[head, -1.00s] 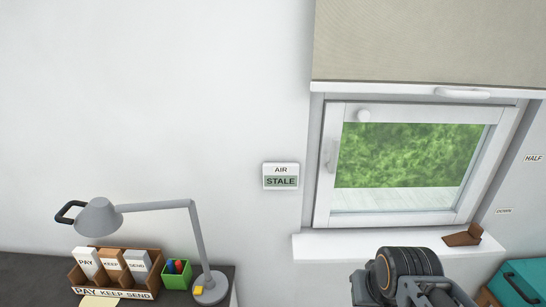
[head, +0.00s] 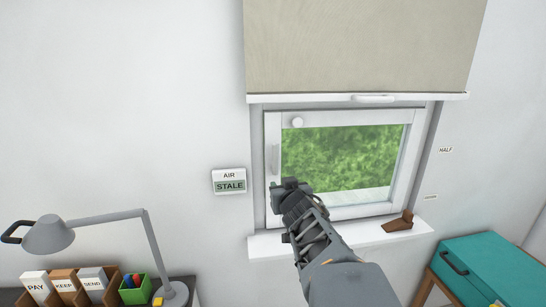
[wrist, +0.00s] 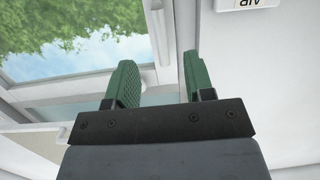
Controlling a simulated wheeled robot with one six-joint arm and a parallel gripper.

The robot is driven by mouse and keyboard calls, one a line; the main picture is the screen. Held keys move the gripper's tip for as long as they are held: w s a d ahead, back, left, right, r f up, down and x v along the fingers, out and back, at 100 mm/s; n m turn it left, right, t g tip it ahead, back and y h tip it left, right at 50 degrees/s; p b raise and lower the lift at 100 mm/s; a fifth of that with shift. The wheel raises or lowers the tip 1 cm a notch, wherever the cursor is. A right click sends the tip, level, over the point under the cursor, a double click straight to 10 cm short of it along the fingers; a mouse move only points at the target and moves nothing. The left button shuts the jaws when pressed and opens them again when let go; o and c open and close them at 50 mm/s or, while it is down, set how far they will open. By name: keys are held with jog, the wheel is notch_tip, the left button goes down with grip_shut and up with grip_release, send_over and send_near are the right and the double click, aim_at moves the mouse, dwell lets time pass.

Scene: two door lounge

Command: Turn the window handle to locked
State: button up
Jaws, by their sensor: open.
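The white-framed window (head: 340,215) is in the right half of the head view, under a beige blind. My gripper (head: 287,184) is in front of the window's lower left part, below the handle in the picture. In the wrist view my gripper (wrist: 158,78) is open, with green pads apart and nothing between them. The window pane (wrist: 75,35) shows there upside down.
A blind (head: 360,50) hangs above the window. An AIR STALE sign (head: 229,181) is on the wall at left. A brown wedge (head: 398,222) lies on the sill (head: 375,236). A grey lamp (head: 150,250) stands at lower left, a teal case (head: 495,265) at lower right.

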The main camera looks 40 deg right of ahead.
aim_at(276, 157)
jog(key=w+d+r+t, duration=0.1)
jog(key=w+d, duration=0.1)
jog(key=w, duration=0.2)
jog(key=w+d+r+n+t+y, duration=0.1)
jog(key=w+d, duration=0.1)
jog(key=w, duration=0.3)
jog(key=w+d+r+t+y+p, duration=0.1)
jog(key=w+d, duration=0.1)
jog(key=w, duration=0.2)
jog(key=shift+w+d+n, duration=0.15)
jog(key=shift+n, duration=0.15)
jog(key=shift+r, duration=0.1)
grip_shut()
dwell(0.3)
